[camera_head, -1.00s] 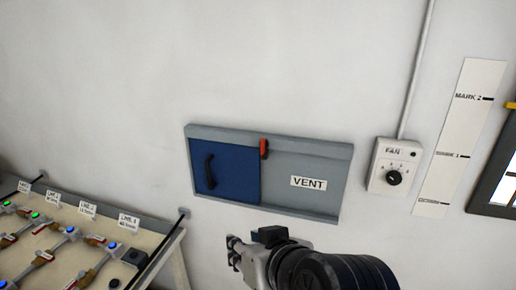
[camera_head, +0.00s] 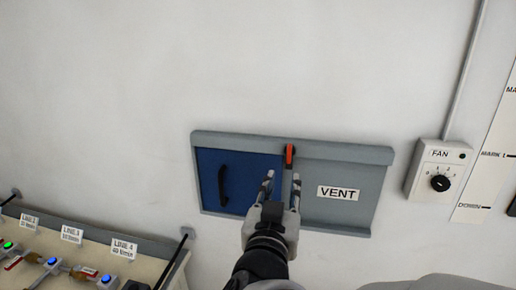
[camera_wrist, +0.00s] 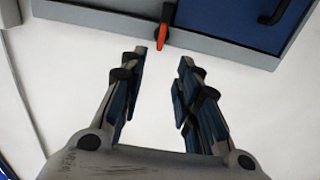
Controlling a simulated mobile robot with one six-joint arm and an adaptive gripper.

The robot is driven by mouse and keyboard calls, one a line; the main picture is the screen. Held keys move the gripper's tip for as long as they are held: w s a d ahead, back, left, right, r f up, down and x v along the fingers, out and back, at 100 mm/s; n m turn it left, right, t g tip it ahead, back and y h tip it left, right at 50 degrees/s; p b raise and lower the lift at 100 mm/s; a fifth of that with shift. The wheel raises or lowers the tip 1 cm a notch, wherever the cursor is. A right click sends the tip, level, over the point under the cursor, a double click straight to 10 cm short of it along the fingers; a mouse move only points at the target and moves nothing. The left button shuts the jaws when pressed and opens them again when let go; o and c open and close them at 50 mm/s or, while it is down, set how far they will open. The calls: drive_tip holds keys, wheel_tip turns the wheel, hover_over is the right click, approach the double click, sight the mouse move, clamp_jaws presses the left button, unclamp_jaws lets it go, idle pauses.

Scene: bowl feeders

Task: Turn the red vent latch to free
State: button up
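The red vent latch (camera_head: 290,154) sits at the top of the vent frame, at the right edge of the blue sliding panel (camera_head: 235,168). It looks upright in the head view. In the wrist view the latch (camera_wrist: 162,36) hangs from a dark mount, ahead of and between the fingertips. The vent (camera_head: 345,165) is a grey wall unit with a VENT label; its blue panel has a black handle (camera_head: 222,186). My gripper (camera_head: 281,178) is open and empty, just below the latch in the picture. In the wrist view its fingers (camera_wrist: 160,60) are apart, with a gap to the latch.
A FAN box (camera_head: 438,170) with a black knob is on the wall to the right, beside a white marked strip (camera_head: 490,155). A bench (camera_head: 100,258) with labelled lines and blue buttons is at lower left. The wall above the vent is clear.

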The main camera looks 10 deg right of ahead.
sight(289, 154)
drive_tip(key=p+x, duration=0.5)
drive_tip(key=x, duration=0.9)
drive_tip(key=shift+w+d, duration=0.1)
drive_tip(key=shift+w, duration=0.3)
clamp_jaws()
